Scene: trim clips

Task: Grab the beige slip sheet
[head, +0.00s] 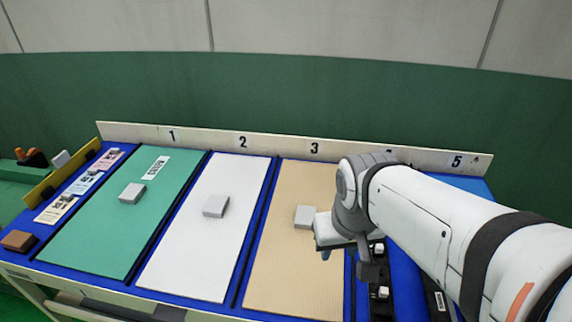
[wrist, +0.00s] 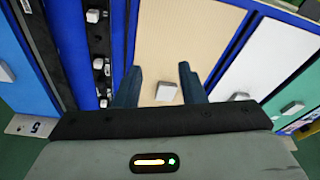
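The beige slip sheet (head: 290,262) lies flat on the blue table under the number 3, with a small light grey block (head: 304,216) on it. In the wrist view the beige sheet (wrist: 185,38) fills the middle, and the grey block (wrist: 166,91) shows between my fingers. My gripper (wrist: 158,82) is open, its two dark fingers apart with nothing held. In the head view my gripper (head: 328,254) hangs over the right part of the beige sheet. My arm hides the sheet's upper right corner there. I cannot tell the height of the fingertips above the sheet.
A white sheet (head: 190,255) and a green sheet (head: 100,230) lie to the left, each with a grey block. A dark strip with small white clips (head: 381,292) lies right of the beige sheet. A numbered backboard (head: 275,143) runs along the table's back. A brown block (head: 19,241) sits far left.

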